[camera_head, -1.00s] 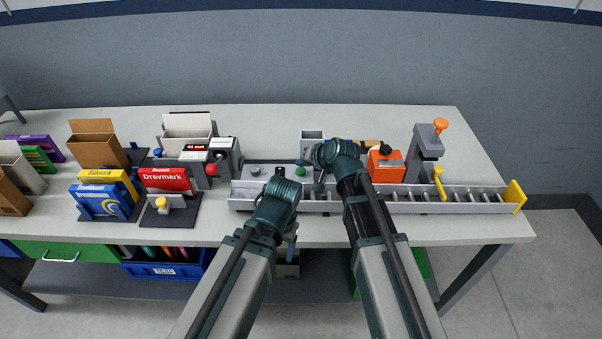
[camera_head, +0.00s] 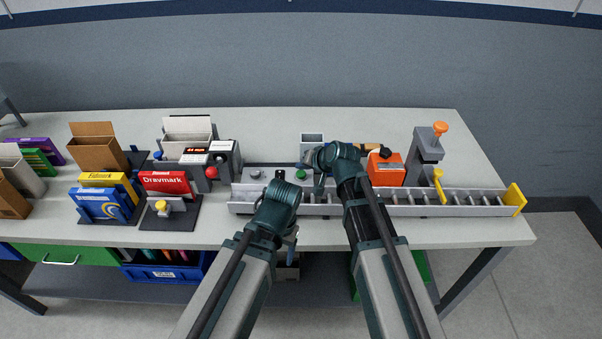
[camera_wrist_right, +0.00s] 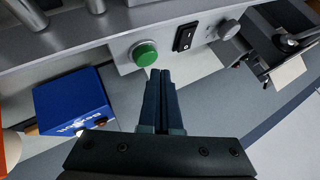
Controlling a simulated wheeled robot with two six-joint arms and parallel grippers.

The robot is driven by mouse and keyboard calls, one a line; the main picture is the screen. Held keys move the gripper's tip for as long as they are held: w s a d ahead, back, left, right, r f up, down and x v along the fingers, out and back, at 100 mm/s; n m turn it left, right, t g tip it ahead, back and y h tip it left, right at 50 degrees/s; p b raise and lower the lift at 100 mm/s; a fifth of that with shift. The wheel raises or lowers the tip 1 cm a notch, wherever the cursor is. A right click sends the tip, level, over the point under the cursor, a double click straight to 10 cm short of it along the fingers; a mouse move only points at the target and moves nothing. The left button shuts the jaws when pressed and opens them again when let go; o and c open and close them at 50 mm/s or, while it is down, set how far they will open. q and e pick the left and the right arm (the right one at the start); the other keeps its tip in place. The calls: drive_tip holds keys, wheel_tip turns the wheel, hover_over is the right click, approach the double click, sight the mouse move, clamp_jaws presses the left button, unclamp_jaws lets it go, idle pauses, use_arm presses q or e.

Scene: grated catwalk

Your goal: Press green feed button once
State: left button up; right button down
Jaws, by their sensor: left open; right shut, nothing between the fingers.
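The green button (camera_head: 300,174) sits on the grey control panel of the roller conveyor, beside a black rocker switch (camera_head: 280,174) and a grey knob (camera_head: 255,171). In the right wrist view the green button (camera_wrist_right: 145,53) is just past the tips of my right gripper (camera_wrist_right: 158,73), slightly to their left. That gripper is shut and empty; I cannot tell whether it touches the button. In the head view my right gripper (camera_head: 304,164) is partly hidden by its own wrist, close behind the button. My left gripper (camera_head: 292,240) is open and empty, low by the table's front edge.
The roller conveyor (camera_head: 460,198) runs right to a yellow end plate (camera_head: 514,198). An orange box (camera_head: 386,168) and a grey stand with an orange knob (camera_head: 428,150) are behind it. Coloured cartons stand at the left. The back of the table is mostly clear.

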idle(0.8)
drive_tip(key=shift+f+b, duration=0.45)
